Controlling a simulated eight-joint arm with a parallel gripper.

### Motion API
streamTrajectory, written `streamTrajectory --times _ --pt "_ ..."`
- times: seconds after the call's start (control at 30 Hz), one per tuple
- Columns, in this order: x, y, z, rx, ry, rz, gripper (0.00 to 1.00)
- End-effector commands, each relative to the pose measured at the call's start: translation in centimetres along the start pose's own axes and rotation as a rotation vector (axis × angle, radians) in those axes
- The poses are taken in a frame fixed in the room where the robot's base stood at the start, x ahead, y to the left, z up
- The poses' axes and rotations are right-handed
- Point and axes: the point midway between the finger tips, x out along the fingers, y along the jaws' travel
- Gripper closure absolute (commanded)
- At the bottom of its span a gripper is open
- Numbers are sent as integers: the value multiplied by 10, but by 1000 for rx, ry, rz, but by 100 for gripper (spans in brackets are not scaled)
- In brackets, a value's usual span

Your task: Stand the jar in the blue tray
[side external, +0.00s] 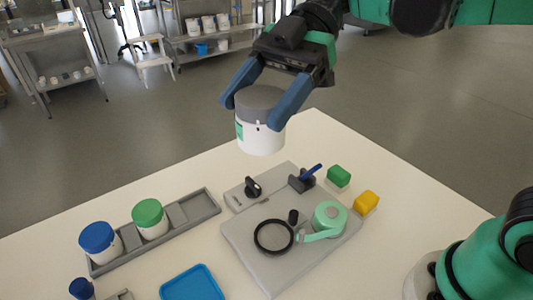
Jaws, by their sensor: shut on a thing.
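My gripper (262,103) is shut on a white jar (260,136) with a grey lid and a green label patch. It holds the jar upright, well above the table, over the far part of the work area. The blue tray (192,284) lies on the table at the bottom of the picture, cut off by the lower edge. The visible part of the tray is empty. The jar is apart from the tray, up and to the right of it in the picture.
A grey rack (205,206) holds a blue-lidded jar (100,242) and a green-lidded jar (150,218). A grey fixture plate (270,274) carries a black ring and a mint-green part. A green cube (339,176) and a yellow cube (366,203) lie right. A small blue-capped container (82,289) stands bottom left.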

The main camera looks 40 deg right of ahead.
Motion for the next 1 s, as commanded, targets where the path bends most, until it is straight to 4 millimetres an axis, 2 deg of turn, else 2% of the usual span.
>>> streamTrajectory --times 0.13,0.3,0.4,0.53,0.67,1.0 --pt "39 17 -17 -62 0 -113 90" --pt "89 27 -33 -123 0 -226 90" --pt "111 28 -38 -147 1 -268 90" --pt "127 28 -37 -161 1 -294 90" --pt "140 28 -16 -162 1 -296 90" --pt "184 28 66 -162 1 -295 90"
